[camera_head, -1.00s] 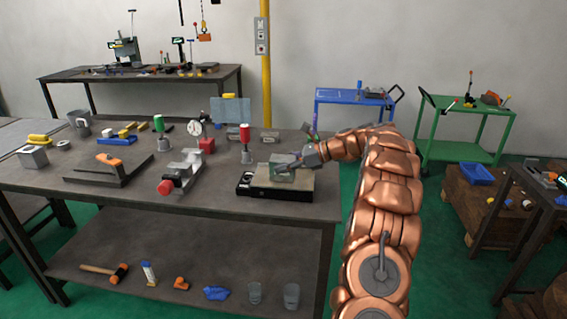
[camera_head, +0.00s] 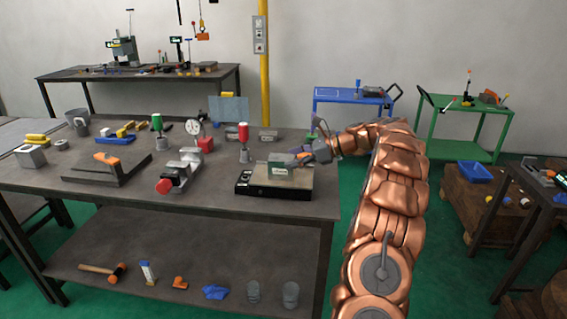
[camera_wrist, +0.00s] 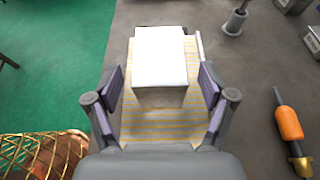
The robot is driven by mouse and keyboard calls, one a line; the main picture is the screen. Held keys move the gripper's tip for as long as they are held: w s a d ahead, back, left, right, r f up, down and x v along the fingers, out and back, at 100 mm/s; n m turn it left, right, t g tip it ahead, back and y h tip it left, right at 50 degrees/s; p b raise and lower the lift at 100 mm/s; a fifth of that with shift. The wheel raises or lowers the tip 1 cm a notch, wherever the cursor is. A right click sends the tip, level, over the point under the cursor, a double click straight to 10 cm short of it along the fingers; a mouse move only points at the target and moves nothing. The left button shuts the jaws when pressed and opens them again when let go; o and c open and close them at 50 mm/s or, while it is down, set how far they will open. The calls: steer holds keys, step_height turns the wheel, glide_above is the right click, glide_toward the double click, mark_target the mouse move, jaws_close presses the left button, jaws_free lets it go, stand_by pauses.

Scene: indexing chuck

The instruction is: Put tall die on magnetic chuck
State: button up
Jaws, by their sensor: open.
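The tall die, a pale box-shaped block (camera_wrist: 160,58), stands upright on the magnetic chuck (camera_wrist: 150,130), whose top has yellow stripes. In the head view the die (camera_head: 280,167) looks grey-green and the chuck (camera_head: 268,192) is a dark, low slab near the right end of the workbench. My gripper (camera_wrist: 162,82) is open, with one finger on each side of the die and visible gaps between. In the head view my gripper (camera_head: 301,158) is at the die's upper right. Its exact height over the die is hard to tell.
On the bench (camera_head: 215,200), a red-topped tool (camera_head: 244,143) stands behind the chuck and a vise with a red end (camera_head: 181,170) stands to its left. In the wrist view an orange-handled tool (camera_wrist: 290,122) lies right of the chuck. The green floor shows past the bench edge.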

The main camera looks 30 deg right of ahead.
steer(key=v, duration=0.8)
steer(key=shift+s+d, duration=0.1)
steer(key=shift+s, duration=0.05)
